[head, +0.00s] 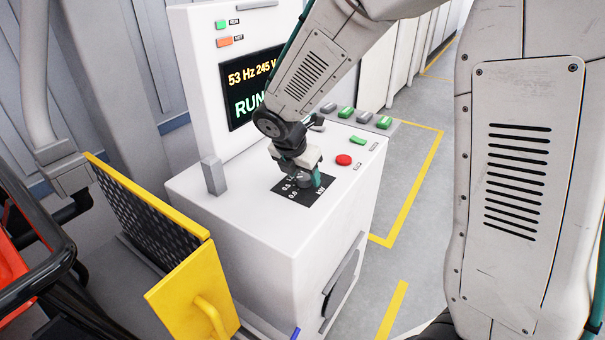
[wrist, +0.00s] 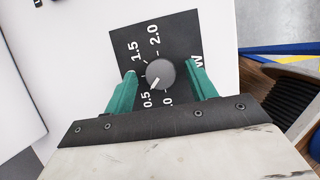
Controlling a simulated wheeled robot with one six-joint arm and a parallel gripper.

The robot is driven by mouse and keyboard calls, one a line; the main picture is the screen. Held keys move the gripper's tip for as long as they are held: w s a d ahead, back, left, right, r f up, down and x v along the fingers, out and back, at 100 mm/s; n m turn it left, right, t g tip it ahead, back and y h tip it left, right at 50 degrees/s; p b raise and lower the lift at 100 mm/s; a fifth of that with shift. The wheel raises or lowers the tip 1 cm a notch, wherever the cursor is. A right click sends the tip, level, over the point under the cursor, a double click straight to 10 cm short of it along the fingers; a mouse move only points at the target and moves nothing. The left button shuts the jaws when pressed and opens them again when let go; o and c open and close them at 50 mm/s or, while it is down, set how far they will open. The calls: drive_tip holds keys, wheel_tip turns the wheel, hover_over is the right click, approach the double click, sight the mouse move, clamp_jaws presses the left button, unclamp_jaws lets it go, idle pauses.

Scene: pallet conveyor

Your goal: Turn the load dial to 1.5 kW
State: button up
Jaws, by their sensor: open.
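The load dial (wrist: 161,73) is a round grey knob on a black scale plate (wrist: 121,48) marked in kW. Its white pointer line is aimed down and left in the wrist view, toward the 0.5 mark. The 1.5 and 2.0 marks show above the knob; the 1.0 mark is not visible. My gripper (wrist: 160,70) is open, its two green fingers on either side of the knob with a gap at each side. In the head view my gripper (head: 304,183) is down over the plate (head: 313,196) on the white cabinet top, mostly hiding the knob.
The white cabinet (head: 240,215) carries a display (head: 243,98) reading "53 Hz 245 V" and "RUN", partly hidden by my arm. A red button (head: 343,160) and a green one (head: 357,140) sit beyond the dial.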

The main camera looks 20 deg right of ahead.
drive_tip(key=shift+f, duration=0.1)
drive_tip(key=c, duration=1)
drive_tip(key=shift+m, duration=0.3)
drive_tip(key=m, duration=0.1)
drive_tip(key=m+g, duration=0.1)
drive_tip(key=m, duration=0.1)
drive_tip(key=shift+w+g+h, duration=0.15)
drive_tip(key=shift+g+h, duration=0.15)
drive_tip(key=m+g, duration=0.1)
drive_tip(key=m, duration=0.4)
drive_tip(key=shift+w+g, duration=0.1)
drive_tip(key=shift+g, duration=0.3)
drive_tip(key=m, duration=0.2)
drive_tip(key=m+g, duration=0.1)
drive_tip(key=m, duration=0.1)
drive_tip(key=shift+w+m+g, duration=0.15)
drive_tip(key=shift+m+g, duration=0.15)
drive_tip(key=shift+d+m+g+y, duration=0.1)
drive_tip(key=shift+m+g+y, duration=0.3)
drive_tip(key=shift+m, duration=0.75)
drive_tip(key=shift+m+g+y, duration=0.3)
drive_tip(key=shift+m+y, duration=0.2)
drive_tip(key=shift+m, duration=0.65)
